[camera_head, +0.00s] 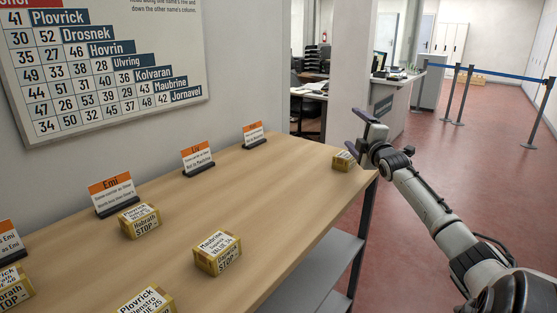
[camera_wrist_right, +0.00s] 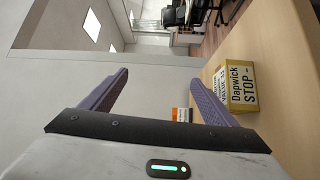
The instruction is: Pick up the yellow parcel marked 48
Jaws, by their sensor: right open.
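Several yellow parcels lie on the wooden counter (camera_head: 190,190). One parcel (camera_head: 343,160) sits at the counter's far right end, beside my right gripper (camera_head: 358,130). In the right wrist view a parcel reading "Dapwick STOP" (camera_wrist_right: 237,86) stands to the right of my open, empty fingers (camera_wrist_right: 160,78), apart from them. Other parcels are a "Plovrick" one (camera_head: 140,221) by the Emi sign, a "Maubrine" one (camera_head: 217,255) mid-counter, another "Plovrick" one (camera_head: 148,302) at the front and one cut by the left edge (camera_head: 13,288). I cannot read 48 on any parcel. My left gripper is out of view.
A wall chart (camera_head: 110,65) lists names and numbers, 48 among them. Signs stand along the back of the counter, such as Emi (camera_head: 112,193), Liv (camera_head: 197,158) and a farther one (camera_head: 254,134). Bare counter separates the mid-counter and far parcels. A grey shelf (camera_head: 315,275) is below.

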